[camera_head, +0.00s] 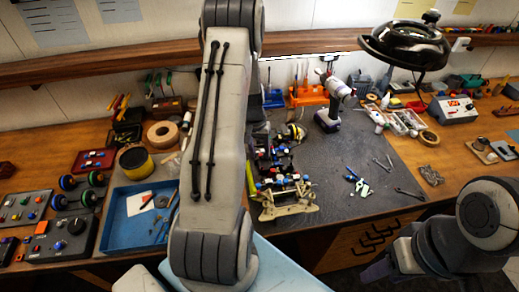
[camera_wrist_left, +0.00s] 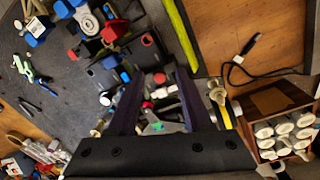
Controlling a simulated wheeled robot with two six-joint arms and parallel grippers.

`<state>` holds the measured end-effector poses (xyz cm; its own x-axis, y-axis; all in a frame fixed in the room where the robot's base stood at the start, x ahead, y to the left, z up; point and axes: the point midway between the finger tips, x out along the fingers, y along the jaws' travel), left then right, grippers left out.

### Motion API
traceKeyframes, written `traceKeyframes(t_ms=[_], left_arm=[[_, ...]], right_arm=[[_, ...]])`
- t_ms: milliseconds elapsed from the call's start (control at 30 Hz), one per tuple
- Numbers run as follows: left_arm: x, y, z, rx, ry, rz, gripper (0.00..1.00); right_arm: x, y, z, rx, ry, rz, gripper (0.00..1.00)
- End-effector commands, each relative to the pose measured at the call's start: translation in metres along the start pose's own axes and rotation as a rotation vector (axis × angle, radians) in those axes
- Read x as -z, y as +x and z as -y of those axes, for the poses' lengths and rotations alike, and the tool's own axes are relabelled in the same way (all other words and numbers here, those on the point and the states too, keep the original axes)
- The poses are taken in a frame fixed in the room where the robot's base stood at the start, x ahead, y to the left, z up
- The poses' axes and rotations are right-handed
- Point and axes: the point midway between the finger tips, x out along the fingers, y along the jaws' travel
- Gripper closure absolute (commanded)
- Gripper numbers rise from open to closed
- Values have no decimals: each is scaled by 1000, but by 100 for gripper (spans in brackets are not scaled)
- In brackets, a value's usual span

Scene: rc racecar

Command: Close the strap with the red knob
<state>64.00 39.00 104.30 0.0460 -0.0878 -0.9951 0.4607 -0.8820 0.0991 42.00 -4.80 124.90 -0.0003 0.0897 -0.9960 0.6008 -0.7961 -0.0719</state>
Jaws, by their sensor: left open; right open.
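The RC car chassis (camera_head: 287,198) stands on the dark mat, with its coloured parts partly hidden behind my left arm in the head view. In the left wrist view, my open left gripper (camera_wrist_left: 159,76) is over coloured chassis parts, with nothing visibly gripped. Several red pieces show there: a small round red piece (camera_wrist_left: 147,39) beyond the fingertips, a larger red part (camera_wrist_left: 113,31) and small red pieces between the fingers. I cannot tell which is the strap's knob, and the strap is not clearly distinguishable. My right gripper (camera_head: 376,271) is only partly visible at the lower right, apart from the chassis.
A blue tray (camera_head: 118,232) lies left of my left arm. A purple-and-white drill (camera_head: 335,100) stands behind the chassis. Pliers (camera_head: 358,184) and a wrench (camera_head: 409,194) lie to its right. A magnifier lamp (camera_head: 405,45) overhangs the back right. A box of white-capped bottles (camera_wrist_left: 282,125) shows in the wrist view.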

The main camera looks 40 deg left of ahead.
Motion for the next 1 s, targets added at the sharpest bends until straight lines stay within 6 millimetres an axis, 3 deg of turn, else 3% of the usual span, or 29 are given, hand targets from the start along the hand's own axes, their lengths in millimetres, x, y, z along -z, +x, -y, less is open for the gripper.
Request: traceKeyframes(t_ms=[233, 367, 1000], left_arm=[[0, 1, 0, 0, 0, 0, 50], [0, 1, 0, 0, 0, 0, 100], [2, 2, -4, 114, -5, 49, 100]], right_arm=[[0, 0, 0, 0, 0, 0, 50], [0, 0, 0, 0, 0, 0, 50], [1, -25, 2, 0, 1, 0, 50]])
